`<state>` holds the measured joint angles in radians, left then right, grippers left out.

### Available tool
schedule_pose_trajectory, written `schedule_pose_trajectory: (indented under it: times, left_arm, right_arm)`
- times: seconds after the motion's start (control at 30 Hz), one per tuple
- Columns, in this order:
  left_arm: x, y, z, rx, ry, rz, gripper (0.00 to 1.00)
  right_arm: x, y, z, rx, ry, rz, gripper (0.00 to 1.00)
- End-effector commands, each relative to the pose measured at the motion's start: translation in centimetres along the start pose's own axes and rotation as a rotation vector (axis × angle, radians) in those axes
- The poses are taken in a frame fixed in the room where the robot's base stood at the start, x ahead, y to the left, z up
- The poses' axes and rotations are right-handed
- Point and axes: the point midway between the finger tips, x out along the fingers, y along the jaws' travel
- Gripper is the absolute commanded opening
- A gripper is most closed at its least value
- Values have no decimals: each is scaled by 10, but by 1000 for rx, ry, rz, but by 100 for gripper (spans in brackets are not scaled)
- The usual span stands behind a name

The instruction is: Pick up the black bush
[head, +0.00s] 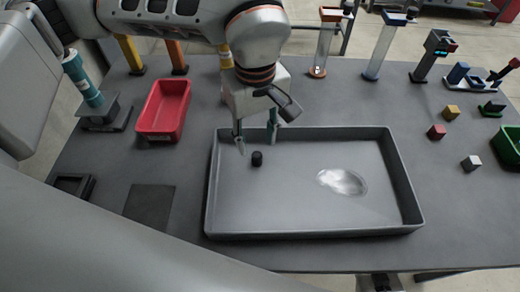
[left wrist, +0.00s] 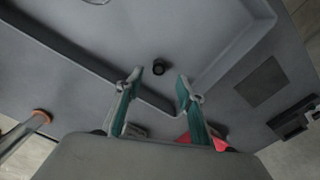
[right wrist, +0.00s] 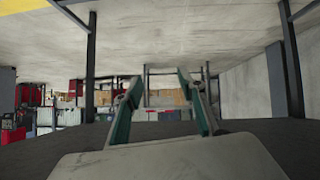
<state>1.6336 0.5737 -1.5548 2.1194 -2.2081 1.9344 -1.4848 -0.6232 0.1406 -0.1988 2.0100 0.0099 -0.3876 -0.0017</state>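The black bush (head: 257,158) is a small dark cylinder standing in the upper left part of the grey tray (head: 310,234). It also shows in the left wrist view (left wrist: 158,67), just beyond the fingertips and between their lines. My left gripper (head: 256,146) is open and empty above the tray's back left area, with its fingers pointing down near the bush. It is apart from the bush in the left wrist view. My right gripper (right wrist: 158,88) shows only in the right wrist view, open and empty, facing the room away from the tray.
A red bin (head: 163,110) stands left of the tray. Red, yellow and white cubes (head: 437,131) and a green bin (head: 508,145) are at the right. Stands with coloured parts line the table's back. The tray's walls rise around the bush; a shiny patch (head: 342,181) lies on its floor.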

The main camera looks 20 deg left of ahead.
Motion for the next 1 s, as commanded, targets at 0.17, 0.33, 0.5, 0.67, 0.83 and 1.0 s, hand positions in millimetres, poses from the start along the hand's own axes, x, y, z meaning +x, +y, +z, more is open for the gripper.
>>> schedule_pose_trajectory:
  times: [0.17,0.33,0.5,0.67,0.83,1.0]
  left_arm:
    - [21,0,1,0,-5,-3,38]
    - [41,1,-3,-2,-7,-3,38]
    - [64,2,-5,0,-8,-3,38]
    - [72,2,-6,0,-6,-1,38]
    - [72,3,-6,0,-5,0,38]
    - [72,3,-6,0,-5,0,2]
  right_arm:
    - [-4,-5,11,2,-18,-6,40]
    - [-4,-7,14,2,-23,-9,40]
    - [-3,-6,13,0,-20,-8,40]
    - [0,-4,7,-3,-8,-4,40]
    - [2,-1,1,-4,2,0,40]
    - [2,0,1,-4,1,1,40]
